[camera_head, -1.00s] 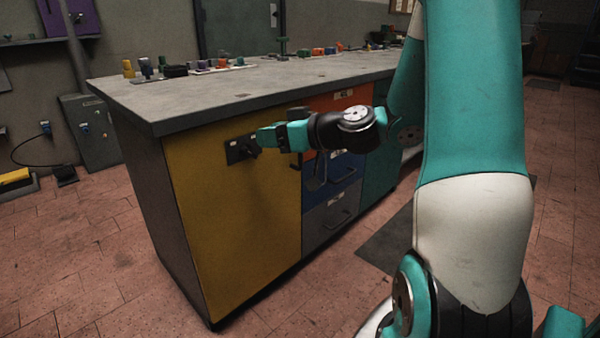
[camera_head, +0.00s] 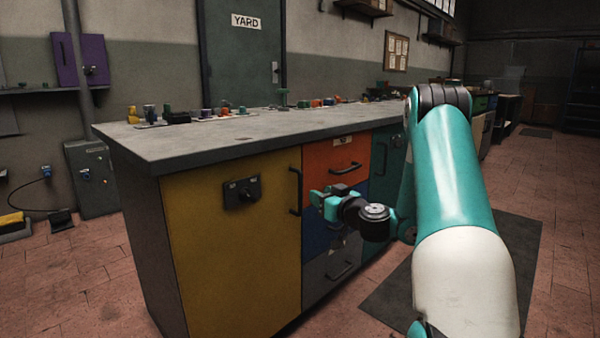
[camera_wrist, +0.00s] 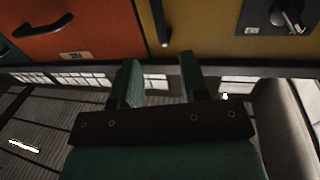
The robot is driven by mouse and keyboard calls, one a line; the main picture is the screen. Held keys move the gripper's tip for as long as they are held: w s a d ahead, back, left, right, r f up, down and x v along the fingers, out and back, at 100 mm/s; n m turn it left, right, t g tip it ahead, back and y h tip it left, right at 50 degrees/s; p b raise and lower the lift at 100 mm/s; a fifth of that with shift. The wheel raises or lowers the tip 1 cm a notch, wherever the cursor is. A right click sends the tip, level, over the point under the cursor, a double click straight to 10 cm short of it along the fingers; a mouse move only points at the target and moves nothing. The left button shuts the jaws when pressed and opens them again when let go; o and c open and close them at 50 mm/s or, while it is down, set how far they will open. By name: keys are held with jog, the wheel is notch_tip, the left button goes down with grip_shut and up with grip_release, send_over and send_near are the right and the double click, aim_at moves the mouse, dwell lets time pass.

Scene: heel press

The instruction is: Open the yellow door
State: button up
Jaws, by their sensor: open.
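The yellow door (camera_head: 235,260) is the left front panel of the workbench cabinet and looks closed. It has a black latch plate with a knob (camera_head: 242,192) near its top and a black vertical handle (camera_head: 296,191) at its right edge. In the wrist view, which looks upside down, the yellow door (camera_wrist: 205,30), its handle (camera_wrist: 158,22) and the latch (camera_wrist: 280,15) are at the top. My gripper (camera_head: 318,197) is open and empty, just right of the handle and apart from it. Its two fingers also show in the wrist view (camera_wrist: 160,75).
An orange drawer (camera_head: 335,160), a blue drawer and a grey drawer (camera_head: 328,275) are stacked right of the yellow door. A teal door (camera_head: 388,160) is further right. Small items stand on the grey worktop (camera_head: 190,140). The floor before the yellow door looks clear.

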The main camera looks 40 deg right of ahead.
aim_at(301, 185)
jog(key=w, duration=0.3)
jog(key=w+d+p, duration=0.1)
jog(key=w, duration=0.3)
jog(key=w+p, duration=0.1)
jog(key=w, duration=0.2)
jog(key=shift+w+d, duration=0.3)
jog(key=shift+w, duration=0.05)
grip_shut()
